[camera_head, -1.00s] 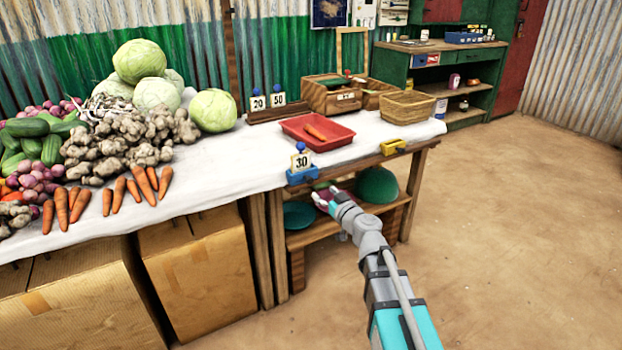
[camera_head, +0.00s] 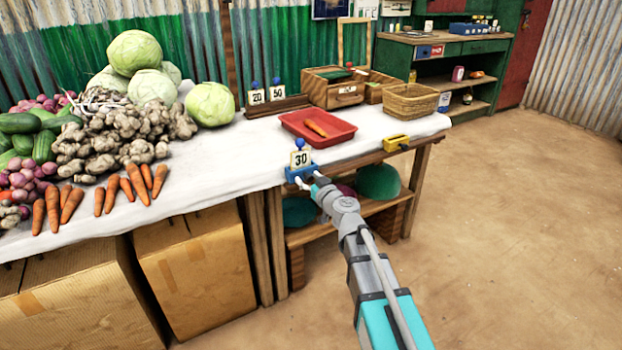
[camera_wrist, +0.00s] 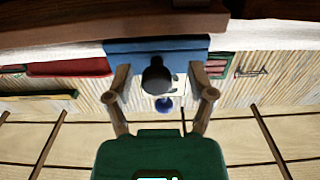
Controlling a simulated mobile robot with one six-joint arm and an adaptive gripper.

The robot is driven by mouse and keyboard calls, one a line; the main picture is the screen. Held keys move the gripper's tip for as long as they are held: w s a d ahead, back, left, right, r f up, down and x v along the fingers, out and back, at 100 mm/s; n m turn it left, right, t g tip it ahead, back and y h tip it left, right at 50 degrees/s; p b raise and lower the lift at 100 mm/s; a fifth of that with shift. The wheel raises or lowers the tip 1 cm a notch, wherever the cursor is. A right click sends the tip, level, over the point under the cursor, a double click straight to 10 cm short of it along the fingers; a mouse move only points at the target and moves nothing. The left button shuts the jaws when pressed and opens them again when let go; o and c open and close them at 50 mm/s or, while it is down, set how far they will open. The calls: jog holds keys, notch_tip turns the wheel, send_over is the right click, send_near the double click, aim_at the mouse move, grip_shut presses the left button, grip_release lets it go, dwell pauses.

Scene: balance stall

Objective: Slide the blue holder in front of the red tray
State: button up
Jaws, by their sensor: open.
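The blue holder (camera_head: 297,173) sits at the front edge of the white-covered table and bears a card (camera_head: 300,159) reading 30, with a blue knob on top. The red tray (camera_head: 345,134), with a carrot in it, lies behind it and a little to the right. My gripper (camera_head: 307,181) is at the holder's front. In the wrist view, the blue holder (camera_wrist: 120,49) spans the space ahead of my open fingers (camera_wrist: 160,72), one on each side. I cannot tell whether they touch it. Part of the red tray (camera_wrist: 70,67) shows at left.
A yellow holder (camera_head: 396,142) is on the table edge to the right. A wicker basket (camera_head: 411,103) and a wooden box (camera_head: 332,90) stand behind. Carrots (camera_head: 104,195) and other vegetables cover the left. The cloth strip between the blue and yellow holders looks clear.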

jog(key=shift+d, duration=0.1)
grip_shut()
jog(key=shift+w+d, duration=0.1)
jog(key=shift+w, duration=0.1)
